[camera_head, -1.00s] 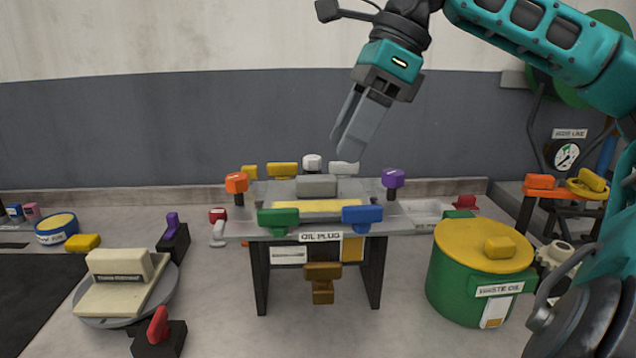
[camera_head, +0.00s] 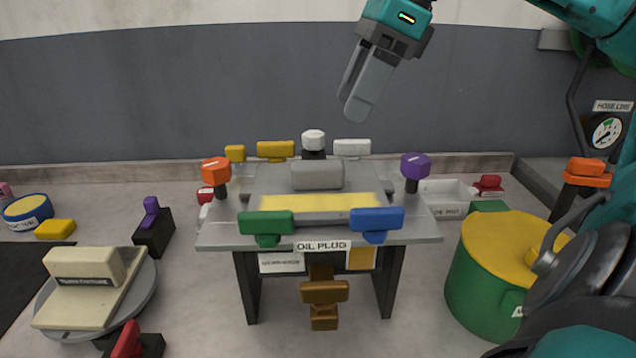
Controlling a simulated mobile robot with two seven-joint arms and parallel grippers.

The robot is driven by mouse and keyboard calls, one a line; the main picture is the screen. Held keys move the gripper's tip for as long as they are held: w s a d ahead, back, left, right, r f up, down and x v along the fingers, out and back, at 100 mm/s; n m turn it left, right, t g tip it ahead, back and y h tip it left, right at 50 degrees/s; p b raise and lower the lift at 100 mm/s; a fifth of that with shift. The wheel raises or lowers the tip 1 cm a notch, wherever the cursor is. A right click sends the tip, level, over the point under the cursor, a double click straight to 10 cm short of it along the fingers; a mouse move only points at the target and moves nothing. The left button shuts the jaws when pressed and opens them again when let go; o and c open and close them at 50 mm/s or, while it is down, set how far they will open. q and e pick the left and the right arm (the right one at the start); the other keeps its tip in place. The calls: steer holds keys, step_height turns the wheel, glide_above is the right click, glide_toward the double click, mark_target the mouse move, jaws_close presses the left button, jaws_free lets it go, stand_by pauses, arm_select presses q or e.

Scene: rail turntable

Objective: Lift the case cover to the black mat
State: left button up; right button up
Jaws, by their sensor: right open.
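A grey cover-like plate with a grey block handle (camera_head: 317,175) and a yellow strip (camera_head: 318,202) rests on top of the grey table labelled OIL PLUG (camera_head: 215,236); I take it as the case cover. The black mat (camera_head: 25,285) lies at the left edge, partly out of frame. My right gripper (camera_head: 352,108) hangs at the upper middle, above and a little right of the handle, apart from it. It is open and empty, with its fingers seen nearly edge-on. My left gripper does not show.
Coloured knobs surround the cover: orange (camera_head: 215,171), purple (camera_head: 415,167), green (camera_head: 266,227), blue (camera_head: 376,222) and others. A beige block (camera_head: 85,268) sits on a round plate at left. A green bin with yellow lid (camera_head: 500,245) stands right.

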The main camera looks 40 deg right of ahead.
mark_target(321, 163)
steer(key=x, duration=1)
steer(key=shift+w+a+f, duration=0.15)
steer(key=shift+w, duration=0.1)
jaws_close()
